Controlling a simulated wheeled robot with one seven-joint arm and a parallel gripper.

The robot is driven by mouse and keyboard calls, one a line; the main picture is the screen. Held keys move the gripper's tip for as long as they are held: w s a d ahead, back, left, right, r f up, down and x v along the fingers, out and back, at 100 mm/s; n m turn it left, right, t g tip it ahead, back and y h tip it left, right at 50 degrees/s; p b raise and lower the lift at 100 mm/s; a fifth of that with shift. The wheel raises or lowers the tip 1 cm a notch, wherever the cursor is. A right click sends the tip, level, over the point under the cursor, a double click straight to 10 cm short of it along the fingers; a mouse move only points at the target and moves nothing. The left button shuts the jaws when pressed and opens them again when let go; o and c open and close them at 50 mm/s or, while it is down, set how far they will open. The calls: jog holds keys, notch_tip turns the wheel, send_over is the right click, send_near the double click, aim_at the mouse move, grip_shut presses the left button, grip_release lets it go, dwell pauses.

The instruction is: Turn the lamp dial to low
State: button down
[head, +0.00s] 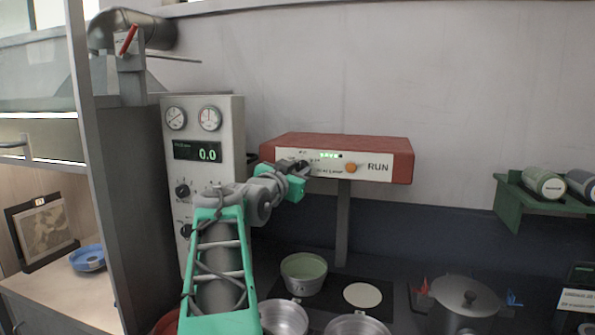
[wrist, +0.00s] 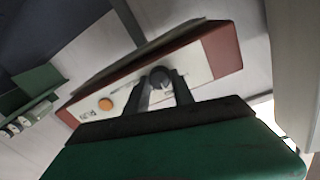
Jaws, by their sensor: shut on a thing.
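The red heat lamp box (head: 340,147) hangs on a grey post, with a white front panel marked RUN. Its panel has a small green lit display (head: 330,156) and an orange button (head: 351,168). In the wrist view the lamp (wrist: 222,52) shows tilted, with the orange button (wrist: 105,104) at left. My gripper (head: 303,167) is at the panel's left part in the head view and hides the dial there. The dial's setting cannot be read.
A grey panel with gauges and knobs (head: 238,125) stands left of the lamp. Below are a green pot (head: 304,285), metal pans (head: 283,318) and a lidded pot (head: 466,305). A green shelf (head: 512,203) with cans is at right. The wall above the lamp is clear.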

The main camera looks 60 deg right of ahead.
jog(key=shift+f+n, duration=0.1)
jog(key=shift+n, duration=0.2)
jog(key=n+b, duration=0.2)
jog(key=shift+f+n, duration=0.1)
jog(key=shift+n, duration=0.2)
jog(key=n+b, duration=0.1)
jog(key=n, duration=0.1)
jog(key=shift+n, duration=0.4)
jog(key=n, duration=0.3)
jog(key=n+t+b, duration=0.1)
jog(key=n, duration=0.2)
jog(key=shift+s+h, duration=0.1)
jog(key=shift+h, duration=0.2)
jog(key=shift+n, duration=0.4)
jog(key=c, duration=1.1)
grip_release()
jog(key=shift+b, duration=0.3)
jog(key=a, duration=0.2)
jog(key=a+b, duration=0.1)
jog(key=a, duration=0.2)
jog(key=s+a+b, duration=0.1)
jog(key=a, duration=0.1)
jog(key=shift+a+f, duration=0.2)
jog(key=shift+a, duration=0.15)
